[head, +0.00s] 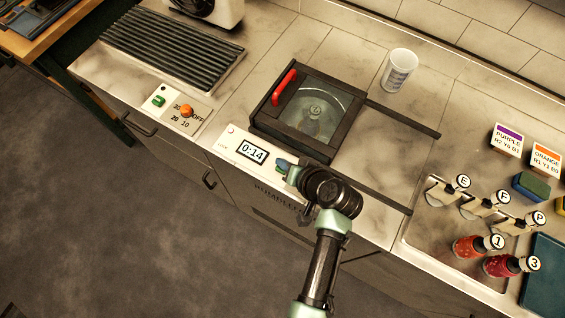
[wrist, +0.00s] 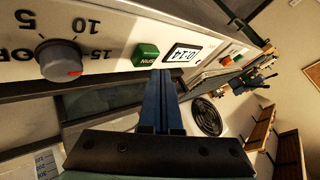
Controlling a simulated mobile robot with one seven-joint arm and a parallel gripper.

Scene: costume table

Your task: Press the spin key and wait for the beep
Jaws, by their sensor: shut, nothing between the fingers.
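The spin key (wrist: 147,54) is a green button with lettering on the pale front panel in the wrist view. It sits between a grey knob (wrist: 60,60) and the timer display (wrist: 183,55). The display (head: 252,151) reads 0:14. My gripper (head: 285,166) is at the panel just right of the display in the head view and hides the key there. In the wrist view its blue fingers (wrist: 162,80) are together and empty, with tips very near the key. I cannot tell whether they touch it. The machine's clear lid (head: 315,108) with a red handle is down.
A second panel (head: 180,108) with a green button and orange knob lies left. A ribbed rack (head: 172,48) is behind it. A white cup (head: 398,70) stands behind the machine. Labelled bottles (head: 485,250) and holders fill the right. The bare counter right of the lid is clear.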

